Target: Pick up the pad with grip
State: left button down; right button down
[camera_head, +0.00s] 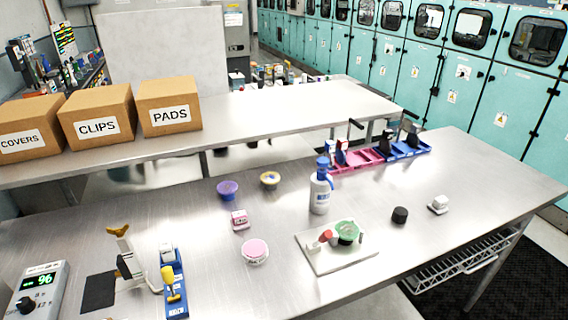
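A small whitish block with a raised part on top (438,204), which looks like a pad with a grip, sits on the right part of the near steel table. Neither of my grippers shows in the head view.
A black cylinder (400,215), a white tray (312,262) with small parts, a white bottle (320,190) and a pink-topped tub (255,251) stand nearby. Pink and blue racks (372,157) stand behind. The table's right end is clear.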

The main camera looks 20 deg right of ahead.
aim_at(439, 204)
jog(key=z, duration=1.6)
jog(key=i+l+u, duration=0.15)
